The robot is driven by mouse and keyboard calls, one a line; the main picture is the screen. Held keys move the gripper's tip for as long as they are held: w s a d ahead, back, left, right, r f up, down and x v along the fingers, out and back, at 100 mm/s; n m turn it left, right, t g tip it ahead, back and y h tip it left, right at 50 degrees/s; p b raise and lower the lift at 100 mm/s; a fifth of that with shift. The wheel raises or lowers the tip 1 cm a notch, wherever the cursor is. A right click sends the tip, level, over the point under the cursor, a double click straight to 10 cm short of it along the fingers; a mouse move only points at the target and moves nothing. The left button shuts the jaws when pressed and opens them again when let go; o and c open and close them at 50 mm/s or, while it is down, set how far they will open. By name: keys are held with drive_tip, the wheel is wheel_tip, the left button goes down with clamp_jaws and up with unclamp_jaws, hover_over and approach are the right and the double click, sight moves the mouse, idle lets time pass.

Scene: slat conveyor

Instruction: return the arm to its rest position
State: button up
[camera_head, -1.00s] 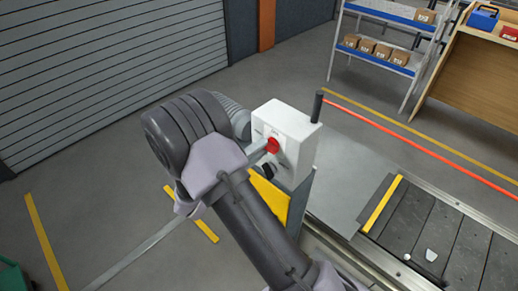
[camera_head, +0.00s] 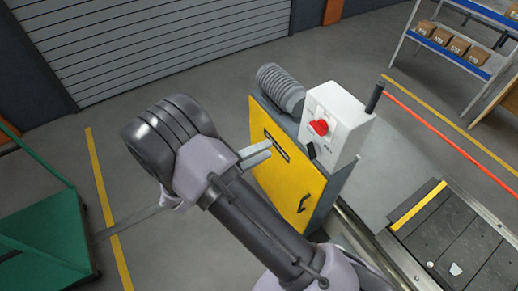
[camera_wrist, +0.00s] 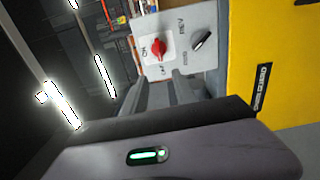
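My arm reaches up from the bottom of the head view and bends at a dark elbow-like joint. My gripper (camera_head: 257,154) is at its end, in front of the yellow cabinet and left of the control box. In the wrist view the two dark grey fingers (camera_wrist: 160,95) appear apart, with nothing visible held between them. The white control box (camera_head: 347,112) carries a red knob (camera_head: 318,127) and a black knob (camera_head: 310,150). In the wrist view the red knob (camera_wrist: 158,49) and black knob (camera_wrist: 202,40) lie beyond the fingertips, apart from them.
A yellow cabinet (camera_head: 285,185) with a grey motor (camera_head: 280,88) stands beside the conveyor (camera_head: 455,235), which bears small pale pieces. A green cart (camera_head: 45,225) is at left. Shelves with boxes (camera_head: 440,37) stand at back right. Floor before the shutter is clear.

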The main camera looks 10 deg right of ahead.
drive_tip(key=shift+s+a, duration=0.2)
drive_tip(key=shift+a, duration=0.35)
drive_tip(key=s+d+r+m+g+y, duration=0.5)
drive_tip(key=s+d+r+g+y, duration=0.35)
drive_tip(key=s, duration=0.25)
drive_tip(key=s+a+r+m+t+y, duration=0.3)
drive_tip(key=s+a+r+t+y, duration=0.4)
drive_tip(key=a+r+t+y, duration=0.1)
drive_tip(key=shift+r+m+y+b, duration=0.35)
drive_tip(key=shift+r+y, duration=0.3)
drive_tip(key=shift+y, duration=0.6)
